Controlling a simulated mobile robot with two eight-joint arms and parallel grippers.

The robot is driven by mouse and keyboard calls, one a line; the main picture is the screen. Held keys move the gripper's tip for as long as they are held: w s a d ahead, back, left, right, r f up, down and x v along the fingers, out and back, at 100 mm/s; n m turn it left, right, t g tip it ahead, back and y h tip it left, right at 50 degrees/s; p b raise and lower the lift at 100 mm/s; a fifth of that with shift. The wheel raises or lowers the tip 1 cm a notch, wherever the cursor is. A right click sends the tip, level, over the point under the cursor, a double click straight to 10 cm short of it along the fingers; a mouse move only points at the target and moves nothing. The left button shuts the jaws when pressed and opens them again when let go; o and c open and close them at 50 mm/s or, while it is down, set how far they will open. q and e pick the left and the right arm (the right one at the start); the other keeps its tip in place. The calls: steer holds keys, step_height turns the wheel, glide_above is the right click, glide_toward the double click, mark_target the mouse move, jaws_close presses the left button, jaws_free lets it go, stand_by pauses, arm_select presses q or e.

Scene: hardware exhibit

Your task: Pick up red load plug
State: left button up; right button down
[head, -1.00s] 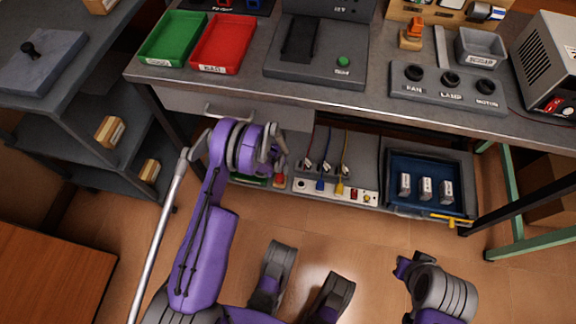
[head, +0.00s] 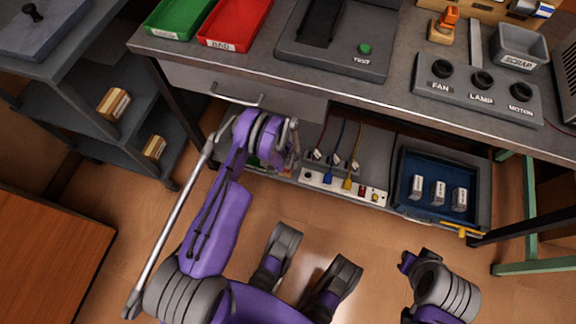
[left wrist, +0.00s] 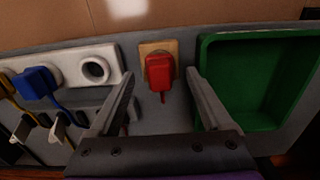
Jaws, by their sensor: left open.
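The red load plug (left wrist: 159,68) stands on a small wooden base (left wrist: 158,47) on the shelf, in the left wrist view. My left gripper (left wrist: 160,76) is open, with one finger to each side of the plug in that picture. The plug appears between or just beyond the fingertips; I cannot tell the exact depth, and neither finger visibly touches it. In the head view my left gripper (head: 288,145) is low under the bench, by the shelf, and hides the plug.
A green bin (left wrist: 262,80) is close right of the plug. Left are a white power strip (left wrist: 95,69) with an empty round socket, and a blue plug (left wrist: 38,83). A blue tray (head: 438,167) stands farther right. The bench top (head: 330,88) overhangs the shelf.

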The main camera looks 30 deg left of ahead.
arm_select(q)
steer(key=shift+f, duration=0.9)
steer(key=shift+r, duration=0.1)
jaws_close()
steer(key=shift+r, duration=0.1)
step_height(320, 180, up, 10)
steer(key=shift+f+p, duration=0.1)
steer(key=shift+p, duration=1.1)
